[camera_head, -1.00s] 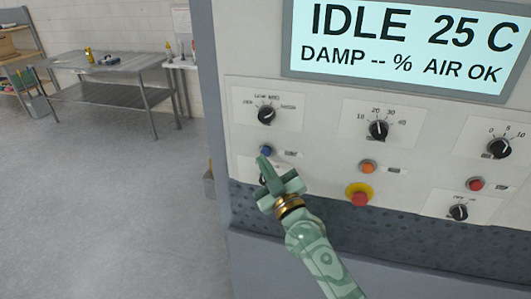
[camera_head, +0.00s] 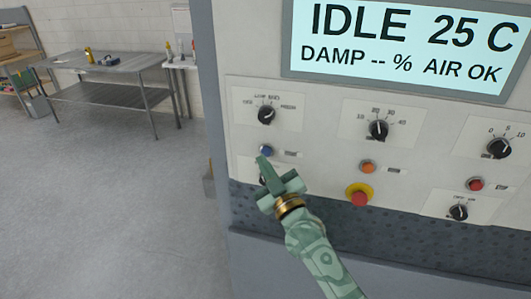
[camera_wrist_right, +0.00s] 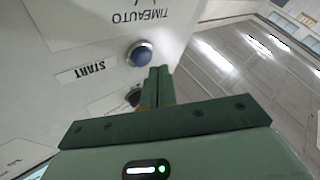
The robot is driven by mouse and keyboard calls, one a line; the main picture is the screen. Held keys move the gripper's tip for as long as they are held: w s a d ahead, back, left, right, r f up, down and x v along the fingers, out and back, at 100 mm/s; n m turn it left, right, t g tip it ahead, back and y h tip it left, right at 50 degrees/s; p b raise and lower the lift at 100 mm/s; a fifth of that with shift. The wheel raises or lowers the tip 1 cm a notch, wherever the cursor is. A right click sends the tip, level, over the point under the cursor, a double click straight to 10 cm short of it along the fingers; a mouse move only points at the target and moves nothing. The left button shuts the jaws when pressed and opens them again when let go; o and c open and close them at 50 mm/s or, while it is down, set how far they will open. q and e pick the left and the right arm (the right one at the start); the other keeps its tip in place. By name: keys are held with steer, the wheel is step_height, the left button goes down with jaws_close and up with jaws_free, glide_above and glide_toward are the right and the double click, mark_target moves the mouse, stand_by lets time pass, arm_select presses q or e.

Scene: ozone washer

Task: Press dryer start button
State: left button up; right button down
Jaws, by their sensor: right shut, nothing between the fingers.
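The dryer's control panel (camera_head: 325,152) fills the right of the head view. The blue start button (camera_head: 266,150) sits on its left side under a knob; in the right wrist view the blue button (camera_wrist_right: 140,55) has a metal ring and a START label (camera_wrist_right: 83,71) beside it. My right gripper (camera_head: 262,160) is shut and empty, its fingertips just below the blue button. In the right wrist view the closed fingertips (camera_wrist_right: 160,70) are right beside the button; whether they touch it I cannot tell. My left gripper is not in view.
The display (camera_head: 400,45) reads IDLE 25 C. An orange button (camera_head: 367,167), a red button (camera_head: 475,184), a red emergency knob on yellow (camera_head: 359,197) and several black dials share the panel. A metal table (camera_head: 105,68) stands far left; the floor between is clear.

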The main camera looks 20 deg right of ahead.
steer(key=shift+w+d, duration=0.1)
steer(key=shift+w, duration=0.05)
steer(key=shift+w+d, duration=0.15)
steer(key=shift+w, duration=0.1)
steer(key=shift+w+d, duration=0.25)
steer(key=shift+w, duration=0.1)
stand_by(1.1)
stand_by(0.3)
steer(key=shift+s+a+p, duration=0.5)
steer(key=shift+s+p, duration=0.05)
steer(key=shift+s, duration=0.2)
steer(key=s+a+p, duration=0.1)
steer(key=s, duration=0.1)
steer(key=s+a+p, duration=0.1)
steer(key=s, duration=0.1)
steer(key=shift+a, duration=0.4)
